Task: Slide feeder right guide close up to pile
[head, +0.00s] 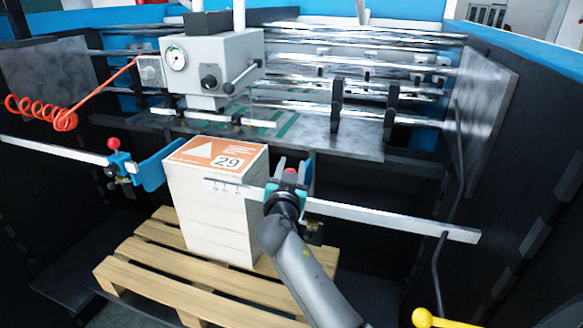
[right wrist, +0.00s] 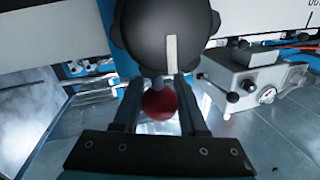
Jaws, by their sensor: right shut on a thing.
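The pile (head: 215,205) is a tall white stack with an orange and white top sheet marked 29. It stands on a wooden pallet. The right guide (head: 309,172) is at the pile's right, on a flat metal bar (head: 390,218); my gripper hides much of it. A dark gap shows between the pile's top edge and the guide, but its exact width is hidden. My right gripper (head: 290,173) is shut on the guide's red knob, which shows between the fingers in the right wrist view (right wrist: 160,105). My left gripper is not in view.
The blue left guide (head: 160,165) with its red knob (head: 113,143) is at the pile's left. The pallet (head: 150,265) lies below. A grey gauge box (head: 210,65) and metal rollers (head: 360,68) are behind. The bar runs on to the right, clear of objects.

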